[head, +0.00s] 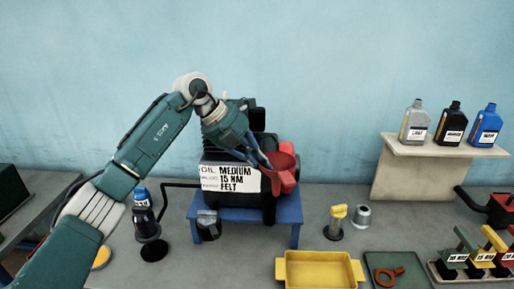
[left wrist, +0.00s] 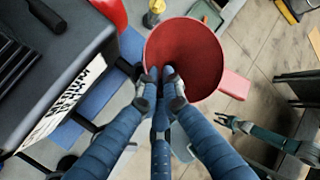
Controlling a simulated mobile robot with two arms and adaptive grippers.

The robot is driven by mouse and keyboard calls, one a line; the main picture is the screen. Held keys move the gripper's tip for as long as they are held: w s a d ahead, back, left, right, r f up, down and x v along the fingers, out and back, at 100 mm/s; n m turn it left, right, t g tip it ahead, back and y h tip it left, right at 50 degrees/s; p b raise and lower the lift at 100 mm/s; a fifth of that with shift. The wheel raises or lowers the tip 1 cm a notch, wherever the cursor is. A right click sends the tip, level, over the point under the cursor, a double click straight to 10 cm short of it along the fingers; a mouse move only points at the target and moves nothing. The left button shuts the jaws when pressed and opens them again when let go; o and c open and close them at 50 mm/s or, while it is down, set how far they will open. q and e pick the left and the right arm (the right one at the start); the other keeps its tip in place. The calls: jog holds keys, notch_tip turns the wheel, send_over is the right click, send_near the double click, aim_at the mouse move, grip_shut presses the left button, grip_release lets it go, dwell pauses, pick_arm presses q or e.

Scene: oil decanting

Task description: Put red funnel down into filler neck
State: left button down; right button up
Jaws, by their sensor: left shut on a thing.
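The red funnel (head: 280,162) is in my left gripper (head: 264,163), at the right front of the black engine block (head: 257,146). In the left wrist view the funnel's wide round mouth (left wrist: 186,55) faces the camera, and the fingers of my left gripper (left wrist: 162,78) are shut on its near rim. The funnel appears apart from the block's top in the left wrist view. I cannot make out the filler neck in either view. My right gripper (left wrist: 228,124) shows small at the right of the left wrist view, its fingers apart and empty.
The block stands on a blue stand (head: 232,214) with an oil card (head: 230,178) on its front. A yellow tray (head: 320,270), a yellow-topped item (head: 336,220) and a green mat (head: 392,262) lie right of it. Several bottles stand on a shelf (head: 440,150) at back right.

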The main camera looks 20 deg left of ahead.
pick_arm(q)
jog(key=shift+w+a+r+n+t+y, duration=0.25)
jog(key=shift+w+a+r+n, duration=0.25)
jog(key=shift+r+n, duration=0.15)
jog(key=shift+w+a+r+n+t+y, duration=0.15)
jog(key=shift+w+a+r+n+t, duration=0.15)
jog(key=shift+a+r+n, duration=0.25)
pick_arm(e)
jog(key=shift+s+a+r, duration=0.1)
jog(key=shift+a+r, duration=0.1)
jog(key=shift+a, duration=0.1)
pick_arm(q)
jog(key=shift+r, duration=0.1)
notch_tip(320, 180, down, 4)
jog(key=shift+b, duration=1.1)
pick_arm(e)
jog(key=shift+d+f, duration=0.2)
jog(key=shift+f, duration=0.4)
jog(key=shift+d+f, duration=0.2)
jog(key=shift+f, duration=0.35)
pick_arm(q)
jog(key=shift+s+p, duration=0.1)
jog(key=shift+p, duration=0.2)
pick_arm(e)
jog(key=shift+a+r, duration=0.1)
jog(key=shift+r, duration=0.15)
pick_arm(q)
jog(key=shift+d, duration=0.1)
pick_arm(e)
jog(key=shift+a, duration=0.1)
